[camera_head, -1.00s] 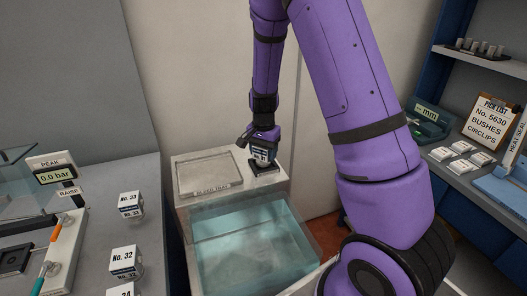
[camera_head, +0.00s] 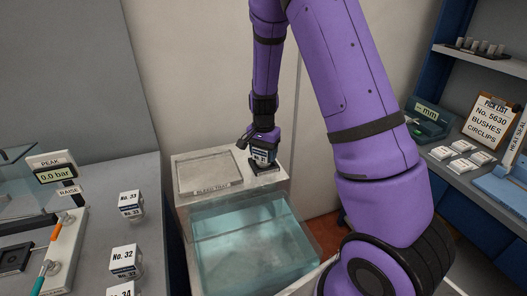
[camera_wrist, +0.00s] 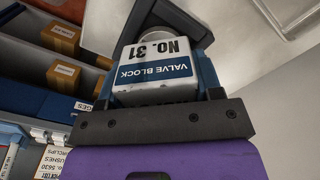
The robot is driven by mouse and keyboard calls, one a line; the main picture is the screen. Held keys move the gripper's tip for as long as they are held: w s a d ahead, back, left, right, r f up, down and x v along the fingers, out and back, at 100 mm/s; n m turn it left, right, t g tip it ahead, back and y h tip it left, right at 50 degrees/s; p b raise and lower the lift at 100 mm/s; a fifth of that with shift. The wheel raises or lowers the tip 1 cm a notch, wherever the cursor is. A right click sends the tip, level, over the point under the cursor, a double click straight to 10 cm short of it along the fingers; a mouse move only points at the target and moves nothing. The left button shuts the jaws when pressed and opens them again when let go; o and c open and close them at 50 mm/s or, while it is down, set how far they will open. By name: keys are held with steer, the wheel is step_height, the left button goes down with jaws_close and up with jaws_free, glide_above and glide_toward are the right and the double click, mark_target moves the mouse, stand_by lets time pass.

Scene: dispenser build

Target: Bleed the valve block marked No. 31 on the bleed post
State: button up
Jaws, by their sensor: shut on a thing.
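The valve block No. 31 (camera_wrist: 155,68) is white with a blue band reading "VALVE BLOCK"; it fills the upper middle of the wrist view. My gripper (camera_head: 262,150) is shut on it, with its dark jaws on either side of the block.
A tray marked "BLEED TRAY" (camera_head: 208,172) lies left of the gripper. A clear tank of bluish liquid (camera_head: 250,240) stands in front.

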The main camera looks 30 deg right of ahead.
steer(key=shift+f, duration=0.2)
steer(key=o, duration=1.2)
steer(key=shift+r, duration=5.5)
